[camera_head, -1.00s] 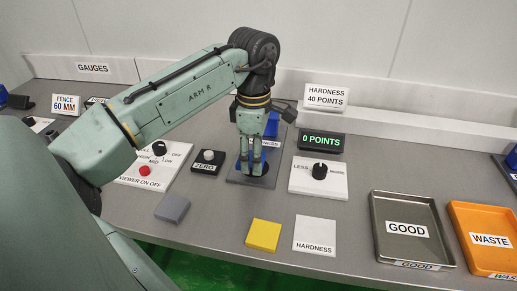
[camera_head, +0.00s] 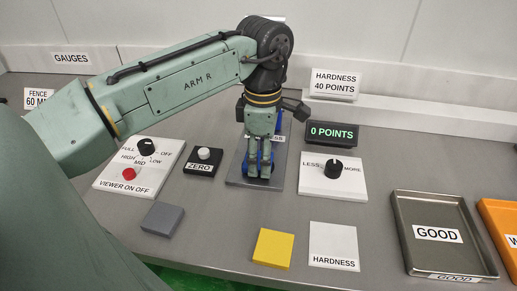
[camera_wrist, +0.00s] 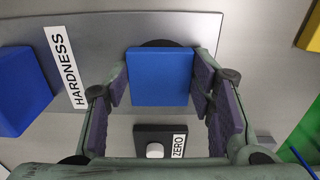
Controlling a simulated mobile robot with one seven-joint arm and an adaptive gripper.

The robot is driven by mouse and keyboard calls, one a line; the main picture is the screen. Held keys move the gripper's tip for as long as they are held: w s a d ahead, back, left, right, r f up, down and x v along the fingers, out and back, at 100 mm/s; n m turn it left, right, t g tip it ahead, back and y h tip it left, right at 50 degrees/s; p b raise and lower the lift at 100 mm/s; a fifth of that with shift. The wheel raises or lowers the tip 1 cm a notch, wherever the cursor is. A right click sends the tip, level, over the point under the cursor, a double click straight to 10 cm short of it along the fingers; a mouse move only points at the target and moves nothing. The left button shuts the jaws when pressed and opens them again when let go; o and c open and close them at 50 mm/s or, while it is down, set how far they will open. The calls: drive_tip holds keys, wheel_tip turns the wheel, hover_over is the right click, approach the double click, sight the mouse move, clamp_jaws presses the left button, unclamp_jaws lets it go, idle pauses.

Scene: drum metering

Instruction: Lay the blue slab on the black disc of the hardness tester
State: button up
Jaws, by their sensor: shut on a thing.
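The blue slab (camera_wrist: 161,77) is between my gripper's fingers in the wrist view. My gripper (camera_head: 259,174) is shut on it, low over the hardness tester's grey base plate (camera_head: 279,160). The black disc (camera_wrist: 158,43) shows only as a dark arc past the slab's edge; the slab covers most of it. Whether the slab touches the disc or hangs just above it, I cannot tell. The tester's blue upright (camera_wrist: 20,90) stands at the left of the wrist view, beside the HARDNESS label (camera_wrist: 65,68). In the head view my gripper hides most of the slab.
The black ZERO box (camera_head: 203,162) sits left of the tester. The LESS/MORE knob panel (camera_head: 350,183) and display reading 0 POINTS (camera_head: 331,133) are to the right. A grey slab (camera_head: 162,218), yellow slab (camera_head: 273,248), white HARDNESS card (camera_head: 334,243) and GOOD tray (camera_head: 403,259) lie in front.

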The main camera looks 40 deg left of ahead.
drive_tip(key=shift+d, duration=0.1)
drive_tip(key=shift+f, duration=0.2)
drive_tip(key=o, duration=1.2)
drive_tip(key=shift+c, duration=0.2)
wheel_tip(320, 180, up, 12)
drive_tip(key=p, duration=0.8)
drive_tip(key=shift+r, duration=0.25)
